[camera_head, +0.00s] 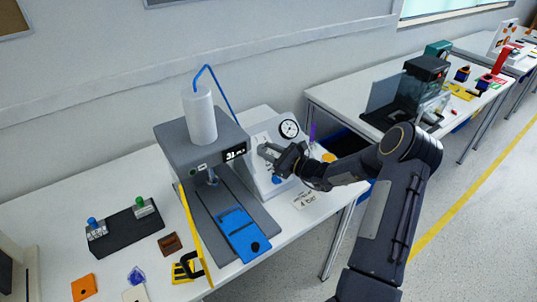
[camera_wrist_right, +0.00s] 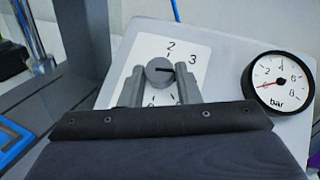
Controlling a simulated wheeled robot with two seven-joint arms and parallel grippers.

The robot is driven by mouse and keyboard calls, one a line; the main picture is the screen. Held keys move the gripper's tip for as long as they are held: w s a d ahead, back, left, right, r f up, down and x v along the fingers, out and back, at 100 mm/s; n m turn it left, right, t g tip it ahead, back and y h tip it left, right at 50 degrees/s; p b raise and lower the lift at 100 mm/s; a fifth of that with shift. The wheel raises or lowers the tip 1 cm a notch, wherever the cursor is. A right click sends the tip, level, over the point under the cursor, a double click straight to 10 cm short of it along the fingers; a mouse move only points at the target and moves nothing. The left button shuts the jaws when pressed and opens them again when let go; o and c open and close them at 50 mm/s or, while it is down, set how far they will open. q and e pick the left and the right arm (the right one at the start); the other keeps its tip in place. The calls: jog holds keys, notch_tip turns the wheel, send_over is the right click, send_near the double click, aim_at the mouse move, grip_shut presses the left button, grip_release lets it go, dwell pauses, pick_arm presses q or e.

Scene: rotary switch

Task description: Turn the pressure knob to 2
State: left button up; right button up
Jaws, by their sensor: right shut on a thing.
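The round grey pressure knob (camera_wrist_right: 159,71) sits on a white dial plate with printed numbers, 2 above it and 3 to its upper right. The dark mark on the knob points to the right, not at the 2. My right gripper (camera_wrist_right: 157,84) is shut on the knob, one finger on each side; the fingers hide the lower part of the dial. In the head view my right gripper (camera_head: 267,150) reaches the front of the sloped light panel from the right. My left gripper is not in view.
A pressure gauge (camera_wrist_right: 278,82) marked bar is right of the knob, its red needle pointing left and slightly down. A grey press (camera_head: 200,147) with a blue plate (camera_head: 243,233) stands left of the panel. A black button box (camera_head: 125,232) is farther left.

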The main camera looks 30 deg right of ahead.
jog(key=n+g+y, duration=0.1)
jog(key=n, duration=0.1)
jog(key=n+g+y+b, duration=0.1)
jog(key=n, duration=0.1)
jog(key=n+g+y+b, duration=0.1)
jog(key=n, duration=0.1)
jog(key=shift+w+d+r+y, duration=0.1)
jog(key=shift+w+d+y, duration=0.15)
jog(key=shift+d+y, duration=0.05)
jog(key=n+g, duration=0.2)
jog(key=n+g+y, duration=0.1)
jog(key=n, duration=0.1)
jog(key=shift+w+d+r+g, duration=0.15)
jog(key=shift+w+r+g, duration=0.1)
jog(key=shift+g, duration=0.15)
jog(key=shift+w+r+n+g, duration=0.1)
jog(key=shift+n+g, duration=0.8)
jog(key=shift+n, duration=0.1)
jog(key=shift+w+r+n+g, duration=0.1)
jog(key=shift+r+n+g, duration=0.1)
jog(key=shift+n+g, duration=0.7)
jog(key=n+g+p, duration=0.2)
jog(key=shift+w+r+n+h, duration=0.2)
jog(key=shift+n+h, duration=0.1)
jog(key=shift+n, duration=0.1)
jog(key=shift+n+g+p, duration=0.4)
jog(key=shift+n+g, duration=0.1)
jog(key=shift+f+h, duration=0.1)
jog(key=shift+h, duration=0.3)
